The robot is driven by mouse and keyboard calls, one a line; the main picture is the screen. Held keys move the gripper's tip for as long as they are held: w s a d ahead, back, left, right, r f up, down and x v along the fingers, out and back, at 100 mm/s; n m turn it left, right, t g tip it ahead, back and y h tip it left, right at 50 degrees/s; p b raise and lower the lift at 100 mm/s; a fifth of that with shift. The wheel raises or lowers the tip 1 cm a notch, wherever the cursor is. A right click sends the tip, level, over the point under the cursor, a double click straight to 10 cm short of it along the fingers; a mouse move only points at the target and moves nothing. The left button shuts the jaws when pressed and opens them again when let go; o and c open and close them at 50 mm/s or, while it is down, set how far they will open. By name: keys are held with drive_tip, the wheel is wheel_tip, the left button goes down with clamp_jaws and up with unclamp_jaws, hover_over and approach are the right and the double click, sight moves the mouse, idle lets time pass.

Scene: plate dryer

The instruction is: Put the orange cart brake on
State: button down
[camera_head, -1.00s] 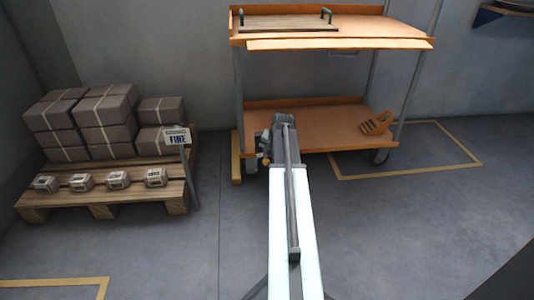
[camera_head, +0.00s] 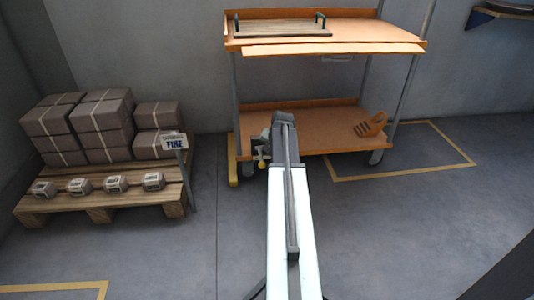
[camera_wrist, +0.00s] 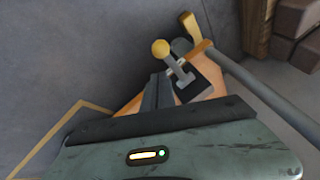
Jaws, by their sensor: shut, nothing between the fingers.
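The orange cart (camera_head: 330,140) stands against the wall in the head view, with two shelves. In the wrist view, a brake lever with a round yellow knob (camera_wrist: 161,47) rises from a metal mount on a dark pad at the cart's corner. My gripper (camera_wrist: 158,92) is shut and empty, with its fingers close to the lever and below the knob in the picture. I cannot tell whether they touch it. In the head view my arm reaches to the cart's lower left front and hides part of that corner.
A pallet (camera_head: 105,200) with brown boxes stands left, with a sign (camera_head: 174,142) on a post at its right. A handled board (camera_head: 280,30) lies on the top shelf, and an orange slotted piece (camera_head: 370,125) on the lower shelf. Open floor lies between pallet and cart.

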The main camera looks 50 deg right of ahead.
drive_tip(key=s+a+r+p, duration=0.1)
drive_tip(key=s+a+r, duration=0.2)
drive_tip(key=s+a, duration=0.2)
drive_tip(key=s, duration=0.3)
drive_tip(key=shift+s, duration=0.25)
drive_tip(key=w+a+r+n+y+p, duration=0.15)
drive_tip(key=w+a+r+p, duration=0.25)
drive_tip(key=w+a, duration=0.5)
drive_tip(key=w+a+r+n+y+p, duration=0.1)
drive_tip(key=w+a+r+n+p, duration=0.3)
drive_tip(key=a, duration=0.9)
drive_tip(key=s+a+r+n+g+p, duration=0.1)
drive_tip(key=a+r+n+p, duration=0.15)
drive_tip(key=a, duration=0.75)
drive_tip(key=a+r+n+g+p, duration=0.1)
drive_tip(key=a+n+p, duration=0.15)
drive_tip(key=a, duration=0.65)
drive_tip(key=s+a+r+n+g+p, duration=0.15)
drive_tip(key=a+p, duration=0.25)
drive_tip(key=a, duration=0.6)
drive_tip(key=s+d+g+b, duration=0.1)
drive_tip(key=s, duration=0.3)
wheel_tip(320, 180, up, 38)
drive_tip(key=n+p, duration=0.1)
drive_tip(key=p, duration=3.6)
drive_tip(key=shift+f+p, duration=0.15)
drive_tip(key=shift+p, duration=0.25)
